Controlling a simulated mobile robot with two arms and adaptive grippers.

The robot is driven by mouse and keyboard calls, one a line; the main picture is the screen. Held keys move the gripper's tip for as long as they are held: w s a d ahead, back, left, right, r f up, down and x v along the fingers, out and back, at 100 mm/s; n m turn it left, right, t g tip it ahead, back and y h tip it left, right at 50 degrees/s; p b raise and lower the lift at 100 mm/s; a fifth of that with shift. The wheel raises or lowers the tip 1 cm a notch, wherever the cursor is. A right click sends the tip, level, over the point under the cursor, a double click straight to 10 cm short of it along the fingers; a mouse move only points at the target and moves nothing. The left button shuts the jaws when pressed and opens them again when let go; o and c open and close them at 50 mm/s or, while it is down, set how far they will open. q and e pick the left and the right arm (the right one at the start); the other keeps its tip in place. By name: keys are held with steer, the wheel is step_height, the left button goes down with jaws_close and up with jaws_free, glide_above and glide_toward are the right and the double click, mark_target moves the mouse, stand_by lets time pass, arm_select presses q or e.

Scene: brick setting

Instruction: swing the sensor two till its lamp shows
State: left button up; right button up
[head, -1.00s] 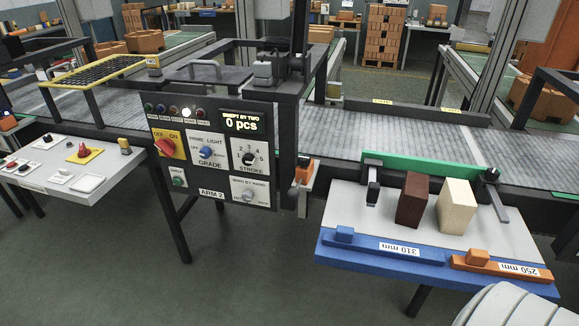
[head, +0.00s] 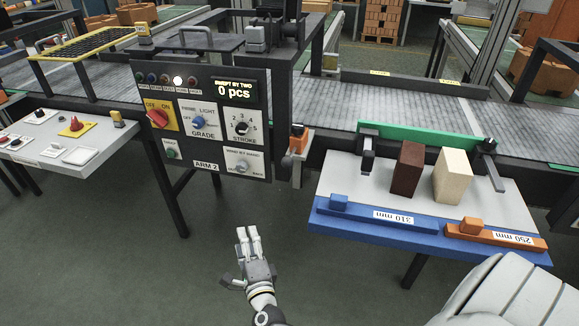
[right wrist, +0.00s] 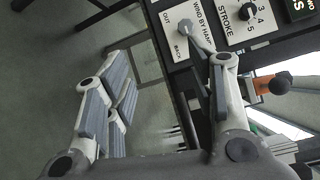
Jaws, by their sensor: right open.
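No label reading sensor two is legible. My right gripper (head: 241,256) is open and empty, low in front of the panel. My left gripper is not in view.
The ARM 2 panel (head: 205,165) has a row of lamps with one lit white, knobs, and a display reading 0 pcs. A dark brick (head: 407,168) and a cream brick (head: 452,176) stand on the right-hand table, behind blue and orange gauge bars. The floor before the panel is clear.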

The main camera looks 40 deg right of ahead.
steer(key=d+r+m+g+h, duration=0.1)
steer(key=d+r+m+h, duration=0.45)
steer(key=r+m, duration=0.55)
steer(key=m+g+h+b, duration=0.1)
steer(key=m+g+h, duration=0.15)
steer(key=m, duration=0.55)
glide_toward(286, 166)
steer(key=y, duration=0.1)
steer(key=x, duration=1.1)
steer(key=shift+d+r, duration=0.3)
steer(key=shift+d, duration=0.05)
steer(key=shift+c, duration=0.4)
jaws_close()
